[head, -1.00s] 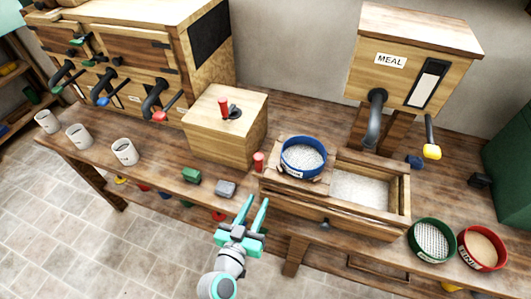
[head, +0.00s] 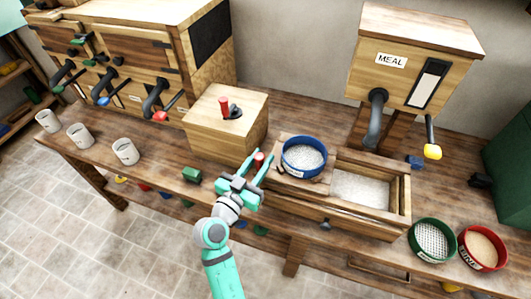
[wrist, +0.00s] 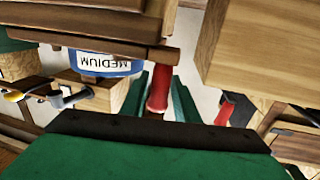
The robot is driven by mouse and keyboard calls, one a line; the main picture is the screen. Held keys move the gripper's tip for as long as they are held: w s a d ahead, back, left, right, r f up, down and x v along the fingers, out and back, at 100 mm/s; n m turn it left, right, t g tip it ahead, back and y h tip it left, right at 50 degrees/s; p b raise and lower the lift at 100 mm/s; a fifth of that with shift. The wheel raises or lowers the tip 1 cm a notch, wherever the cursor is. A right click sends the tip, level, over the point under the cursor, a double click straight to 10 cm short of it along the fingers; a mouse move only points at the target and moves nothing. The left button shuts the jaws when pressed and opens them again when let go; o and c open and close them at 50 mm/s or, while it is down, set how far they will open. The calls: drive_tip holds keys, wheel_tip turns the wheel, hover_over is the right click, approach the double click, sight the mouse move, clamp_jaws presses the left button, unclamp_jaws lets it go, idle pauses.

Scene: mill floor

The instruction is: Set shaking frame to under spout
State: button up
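The shaking frame (head: 316,187) is a small wooden carriage holding a blue sieve (head: 290,170) of pale mesh or meal. It sits at the left end of the wooden trough (head: 372,230). The sieve's MEDIUM label (wrist: 104,62) shows in the wrist view. The frame's red handle (head: 259,159) sticks out at its left; in the wrist view the handle (wrist: 158,88) stands between my fingers. My gripper (head: 262,155) is open around the handle, with gaps visible beside it. The dark spout (head: 375,120) hangs from the MEAL hopper, right of and behind the frame.
A wooden box (head: 226,125) with a red-handled crank stands close left of my gripper. A yellow-ended lever (head: 432,150) hangs beside the spout. Green (head: 418,245) and red (head: 465,250) sieves stand at the right. A green block (head: 192,174) lies left of my arm.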

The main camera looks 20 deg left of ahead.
drive_tip(key=w, duration=0.3)
drive_tip(key=shift+d, duration=0.3)
clamp_jaws()
